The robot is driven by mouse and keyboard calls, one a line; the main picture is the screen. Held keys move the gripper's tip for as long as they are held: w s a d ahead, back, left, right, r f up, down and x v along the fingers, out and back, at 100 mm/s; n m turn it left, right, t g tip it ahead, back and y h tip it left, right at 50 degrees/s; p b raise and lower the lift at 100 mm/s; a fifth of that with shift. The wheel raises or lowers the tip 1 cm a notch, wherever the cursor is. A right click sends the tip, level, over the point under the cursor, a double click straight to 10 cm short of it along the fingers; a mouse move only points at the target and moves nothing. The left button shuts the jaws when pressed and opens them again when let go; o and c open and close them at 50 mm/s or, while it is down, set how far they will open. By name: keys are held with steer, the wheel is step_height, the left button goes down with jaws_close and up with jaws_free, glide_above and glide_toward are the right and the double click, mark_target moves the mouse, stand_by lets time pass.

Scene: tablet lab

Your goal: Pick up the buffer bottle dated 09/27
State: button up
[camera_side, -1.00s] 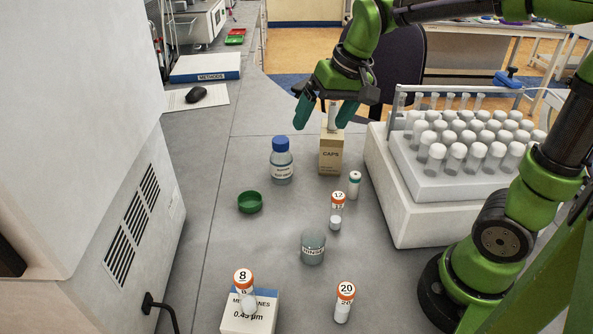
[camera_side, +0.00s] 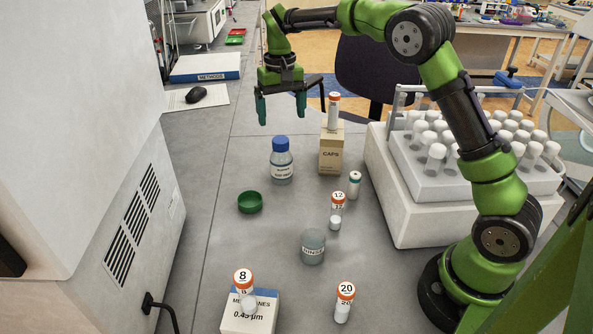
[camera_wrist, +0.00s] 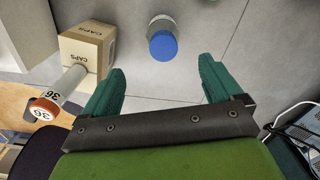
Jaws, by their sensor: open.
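A clear bottle with a blue cap (camera_side: 281,162) and a white label stands upright on the grey bench; its date is too small to read. It also shows from above in the wrist view (camera_wrist: 163,44), between and beyond my fingertips. My gripper (camera_side: 281,112) is open and empty, pointing down in the air above and behind this bottle, touching nothing. Small orange-capped vials are a vial on the CAPS box (camera_side: 334,108), vial 12 (camera_side: 337,205), vial 8 (camera_side: 243,283) and vial 20 (camera_side: 344,302). No date is legible on any of them.
A green cap (camera_side: 250,203) and a grey jar (camera_side: 313,247) are in front. A white tube rack (camera_side: 430,210) fills the right. Bench left of the bottle is clear.

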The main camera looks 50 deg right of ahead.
mark_target(281, 151)
step_height(281, 151, down, 7)
steer(key=shift+r, duration=0.15)
steer(key=shift+a+f, duration=0.15)
steer(key=shift+f, duration=1.2)
steer(key=shift+a+f, duration=0.15)
steer(key=shift+f, duration=1.15)
steer(key=shift+w+r, duration=0.1)
steer(key=c, duration=1.4)
